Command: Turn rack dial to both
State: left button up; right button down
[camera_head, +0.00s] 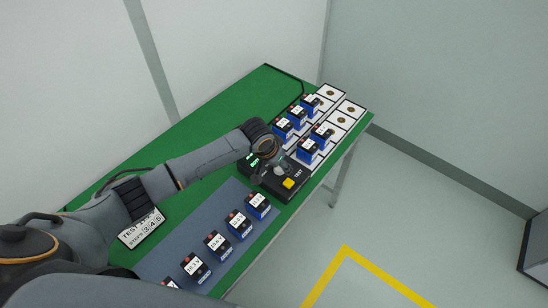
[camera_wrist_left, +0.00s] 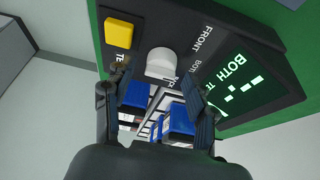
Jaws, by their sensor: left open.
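The rack dial is a white round knob (camera_wrist_left: 161,63) on a black control box (camera_head: 292,193) on the green table. In the left wrist view, labels reading "FRONT" and a partly hidden "BO…" sit beside the knob. The box's screen (camera_wrist_left: 240,85) shows "BOTH" and dashes in green. A yellow button (camera_wrist_left: 119,33) is on the same box, also seen in the head view (camera_head: 288,183). My left gripper (camera_wrist_left: 156,76) is open, with its fingertips apart on either side near the knob; I cannot tell whether they touch it. My right gripper is not in view.
White racks (camera_head: 351,108) holding several blue batteries (camera_head: 297,116) stand behind the box. More blue batteries (camera_head: 239,224) lie in a row on a grey mat (camera_head: 172,252) in front. A label card (camera_head: 142,229) lies left of the mat. Open floor lies right of the table.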

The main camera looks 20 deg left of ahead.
pick_arm(q)
jog(key=v, duration=1.1)
